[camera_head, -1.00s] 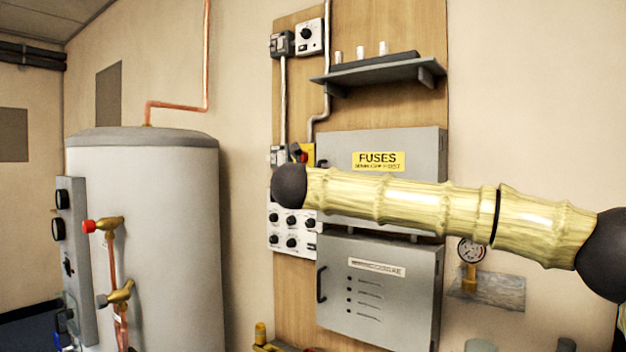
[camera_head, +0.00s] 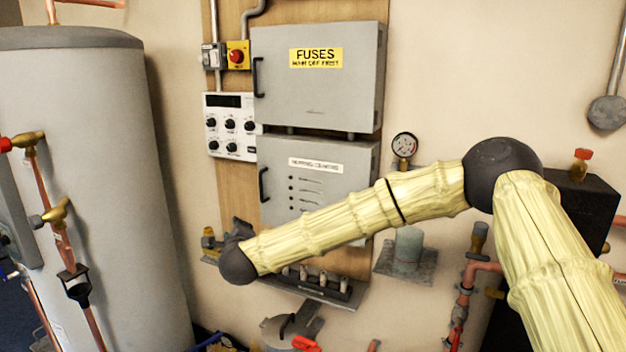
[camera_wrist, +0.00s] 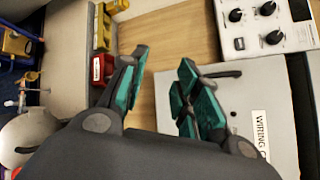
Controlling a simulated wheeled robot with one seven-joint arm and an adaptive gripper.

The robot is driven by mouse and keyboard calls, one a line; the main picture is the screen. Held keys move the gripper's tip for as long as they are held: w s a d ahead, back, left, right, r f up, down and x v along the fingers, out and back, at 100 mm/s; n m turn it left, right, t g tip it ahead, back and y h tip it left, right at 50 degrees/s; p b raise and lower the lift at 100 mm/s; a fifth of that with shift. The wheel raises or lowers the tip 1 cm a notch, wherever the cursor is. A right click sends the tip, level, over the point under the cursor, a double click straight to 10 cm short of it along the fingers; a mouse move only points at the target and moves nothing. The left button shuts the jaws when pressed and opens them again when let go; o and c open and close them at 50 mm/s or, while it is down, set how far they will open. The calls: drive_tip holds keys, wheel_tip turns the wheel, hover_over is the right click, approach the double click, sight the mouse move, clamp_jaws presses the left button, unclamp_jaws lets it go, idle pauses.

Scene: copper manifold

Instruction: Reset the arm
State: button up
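My gripper (camera_wrist: 160,85) shows in the wrist view with its two teal-padded fingers apart and nothing between them. Behind the fingers are the wooden board and the grey wiring centre box (camera_wrist: 225,95). In the head view my arm's yellow links cross the lower middle, from the right edge to a dark joint at lower left of centre. The gripper itself cannot be clearly made out there; a small dark part beside that joint is too hidden to tell.
A grey cylinder tank (camera_head: 85,180) with copper pipes and valves stands at left. The fuses box (camera_head: 318,80) and wiring centre box (camera_head: 330,165) hang on the wall. A gauge (camera_head: 404,146) and a black box (camera_head: 585,205) are at right. A shelf with small fittings (camera_head: 315,285) lies below the arm.

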drive_tip(key=s+d+f+n+g, duration=0.1)
drive_tip(key=s+d+f+n, duration=0.15)
drive_tip(key=f, duration=0.45)
drive_tip(key=s+d+f+n+g, duration=0.15)
drive_tip(key=s+f, duration=0.25)
drive_tip(key=f, duration=0.4)
drive_tip(key=s+d+f+n+g, duration=0.1)
drive_tip(key=s+d+f+n, duration=0.15)
drive_tip(key=f, duration=0.45)
drive_tip(key=s+d+f+n+g, duration=0.25)
drive_tip(key=s+d+f, duration=0.25)
drive_tip(key=s+f, duration=0.3)
drive_tip(key=s+d+f+n+g, duration=0.1)
drive_tip(key=s+d+f+n, duration=0.35)
drive_tip(key=s+f, duration=0.35)
drive_tip(key=s+d+f+n+g+h, duration=0.1)
drive_tip(key=s+d+f+n+g, duration=0.1)
drive_tip(key=s+d, duration=0.7)
drive_tip(key=s+d+f+n+g+h, duration=0.1)
drive_tip(key=s+d+f+n+g, duration=0.2)
drive_tip(key=s+d, duration=0.6)
drive_tip(key=s+d+f+n+g+h, duration=0.2)
drive_tip(key=s+d+f, duration=0.2)
drive_tip(key=s+d, duration=0.5)
drive_tip(key=s, duration=0.3)
drive_tip(key=shift+g+p, duration=0.35)
drive_tip(key=shift+g, duration=0.05)
